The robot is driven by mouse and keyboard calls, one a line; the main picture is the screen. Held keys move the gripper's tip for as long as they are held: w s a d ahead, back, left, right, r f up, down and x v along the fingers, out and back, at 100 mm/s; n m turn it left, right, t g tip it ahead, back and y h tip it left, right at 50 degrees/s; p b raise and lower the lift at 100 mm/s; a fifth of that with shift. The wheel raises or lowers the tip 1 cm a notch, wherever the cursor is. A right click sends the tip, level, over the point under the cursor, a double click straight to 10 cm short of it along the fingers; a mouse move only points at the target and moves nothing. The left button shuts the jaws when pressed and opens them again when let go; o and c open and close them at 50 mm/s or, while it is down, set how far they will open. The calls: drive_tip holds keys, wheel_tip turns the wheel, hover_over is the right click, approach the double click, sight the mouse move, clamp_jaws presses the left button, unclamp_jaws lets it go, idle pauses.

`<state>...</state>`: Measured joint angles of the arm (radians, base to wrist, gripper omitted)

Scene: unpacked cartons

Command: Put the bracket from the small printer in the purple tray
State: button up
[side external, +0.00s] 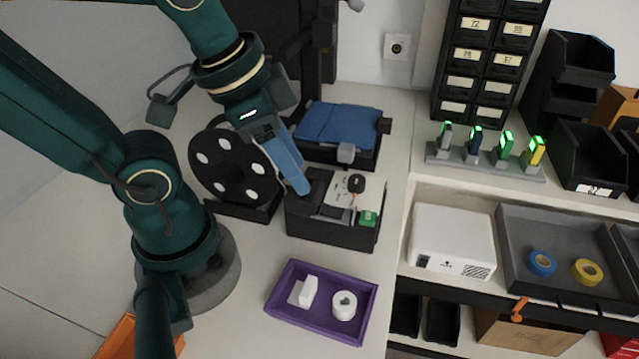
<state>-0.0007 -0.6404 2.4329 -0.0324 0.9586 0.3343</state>
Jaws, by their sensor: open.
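The purple tray (283,313) lies on the table in the side external view. A white L-shaped piece (304,292), which looks like the bracket, rests inside its left half. A white ring-like part (343,305) lies in its right half. A low printer with a blue bed (338,125) stands at the back. I see no clear bracket on that bed. My gripper (298,188) is open, with blue fingers pointing down beside the left edge of a black box (331,234) with a pale top, behind the tray. I see nothing held between the fingers, though the far finger is partly hidden.
A black spool (235,168) stands close left of my gripper. A black part (356,184) and a green part (368,217) sit on the box. To the right are a white device (452,241) and a grey tray (512,285) with tape rolls. Table around the purple tray is clear.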

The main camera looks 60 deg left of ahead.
drive_tip(key=n, duration=0.1)
drive_tip(key=n+t, duration=0.1)
drive_tip(key=n, duration=0.1)
drive_tip(key=shift+a+r+n, duration=0.1)
drive_tip(key=shift+a+n, duration=0.2)
